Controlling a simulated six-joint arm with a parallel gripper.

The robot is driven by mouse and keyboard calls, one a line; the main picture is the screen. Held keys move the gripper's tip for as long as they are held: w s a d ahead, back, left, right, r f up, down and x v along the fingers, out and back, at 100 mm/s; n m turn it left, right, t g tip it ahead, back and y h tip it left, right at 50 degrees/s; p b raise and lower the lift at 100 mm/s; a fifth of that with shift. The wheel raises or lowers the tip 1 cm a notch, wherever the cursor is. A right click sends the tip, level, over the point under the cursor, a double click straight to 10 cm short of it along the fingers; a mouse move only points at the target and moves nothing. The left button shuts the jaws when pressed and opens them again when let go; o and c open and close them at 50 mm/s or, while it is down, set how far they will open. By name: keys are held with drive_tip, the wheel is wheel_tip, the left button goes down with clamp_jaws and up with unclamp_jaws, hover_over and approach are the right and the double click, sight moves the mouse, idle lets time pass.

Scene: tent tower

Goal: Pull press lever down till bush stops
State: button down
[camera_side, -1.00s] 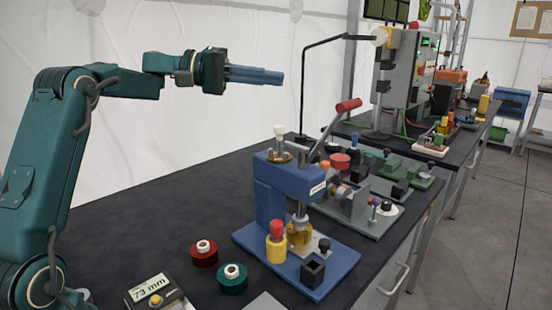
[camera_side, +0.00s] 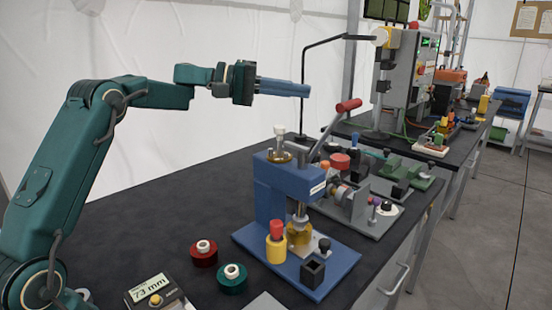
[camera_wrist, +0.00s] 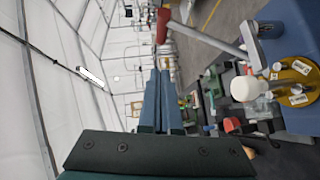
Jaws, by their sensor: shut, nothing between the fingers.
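The blue press (camera_side: 280,185) stands on its blue base plate on the dark bench. Its lever (camera_side: 330,128) slants up to the right and ends in a red grip (camera_side: 348,105); the grip also shows at the top of the wrist view (camera_wrist: 162,25). Under the ram sits a brass-coloured part (camera_side: 299,232); whether this is the bush, or how deep it sits, I cannot tell. My gripper (camera_side: 309,90) is shut and empty, level, up and to the left of the red grip in the side view, apart from it. Its blue fingers also show in the wrist view (camera_wrist: 160,75).
A white knob (camera_side: 280,130) stands on top of the press. A black lamp post (camera_side: 303,90) rises behind. A yellow cylinder with a red top (camera_side: 276,247) and red and green spools (camera_side: 204,252) stand in front. Other fixtures crowd the bench to the right.

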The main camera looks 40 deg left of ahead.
sight(326, 132)
drive_tip(key=shift+w+d+f, duration=0.2)
drive_tip(key=shift+w+d, duration=0.2)
drive_tip(key=shift+d, duration=0.65)
drive_tip(key=shift+w+d+f, duration=0.2)
drive_tip(key=shift+w+d, duration=0.2)
drive_tip(key=shift+d, duration=0.65)
drive_tip(key=shift+w+d+f, duration=0.2)
drive_tip(key=shift+w+d, duration=0.2)
drive_tip(key=shift+d, duration=0.65)
